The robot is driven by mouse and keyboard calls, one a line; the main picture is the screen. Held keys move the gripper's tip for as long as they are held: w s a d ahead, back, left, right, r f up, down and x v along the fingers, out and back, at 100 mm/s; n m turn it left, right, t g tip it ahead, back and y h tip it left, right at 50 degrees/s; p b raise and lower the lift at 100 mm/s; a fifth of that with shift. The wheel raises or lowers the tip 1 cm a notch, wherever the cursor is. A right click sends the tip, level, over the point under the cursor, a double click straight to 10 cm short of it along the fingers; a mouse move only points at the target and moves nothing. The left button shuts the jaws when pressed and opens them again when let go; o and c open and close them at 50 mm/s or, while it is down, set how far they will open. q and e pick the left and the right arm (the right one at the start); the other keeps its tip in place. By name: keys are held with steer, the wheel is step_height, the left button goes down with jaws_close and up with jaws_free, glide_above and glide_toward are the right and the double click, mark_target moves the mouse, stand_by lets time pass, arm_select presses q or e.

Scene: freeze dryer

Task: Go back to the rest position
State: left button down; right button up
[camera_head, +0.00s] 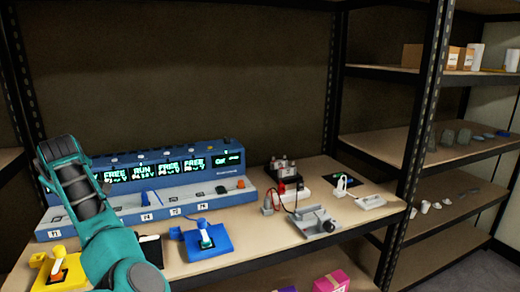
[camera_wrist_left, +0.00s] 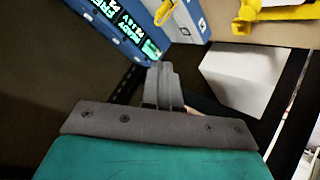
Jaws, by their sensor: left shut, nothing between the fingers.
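My left gripper (camera_wrist_left: 165,85) is shut and empty in the left wrist view, its two grey fingers together. It is in open air, with a blue device (camera_wrist_left: 125,30) with lit displays beyond it. In the head view my left arm comes up from the lower left, teal with a dark grey upper part, in front of the left end of this blue device (camera_head: 222,172). The fingertips cannot be made out there. My right gripper is not in view.
A yellow base (camera_head: 40,271) and a blue base (camera_head: 217,241) with levers stand on the bench (camera_head: 262,240). A grey metal fixture (camera_head: 313,222) and a red-and-black wired unit (camera_head: 283,172) stand to the right. Shelves (camera_head: 385,148) with small items are at the right.

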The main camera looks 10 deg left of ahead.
arm_select(q)
steer(key=s+d+f+m+t, duration=0.1)
steer(key=s+d+f+m, duration=0.1)
steer(key=d+f+m, duration=0.2)
steer(key=s+d+f+m+t+h+p, duration=0.1)
steer(key=d+f+m, duration=0.3)
steer(key=f, duration=0.4)
steer(key=s+d+f+m+t+h+p, duration=0.1)
steer(key=s+d+f+m+t, duration=0.2)
steer(key=s+d+f+m, duration=0.1)
steer(key=shift+d+f+m, duration=0.6)
steer(key=shift+d+f, duration=0.45)
steer(key=shift+d, duration=0.15)
steer(key=s+d+f+m+h, duration=0.2)
steer(key=s+d+f+h, duration=0.2)
steer(key=s+d, duration=0.6)
steer(key=s+d+f+m+g+h+p, duration=0.1)
steer(key=s+d+f+m+h, duration=0.2)
steer(key=s+d+f, duration=0.4)
steer(key=s+d+h, duration=0.1)
steer(key=s+d, duration=0.2)
steer(key=shift+d+p, duration=0.15)
steer(key=shift+p, duration=0.15)
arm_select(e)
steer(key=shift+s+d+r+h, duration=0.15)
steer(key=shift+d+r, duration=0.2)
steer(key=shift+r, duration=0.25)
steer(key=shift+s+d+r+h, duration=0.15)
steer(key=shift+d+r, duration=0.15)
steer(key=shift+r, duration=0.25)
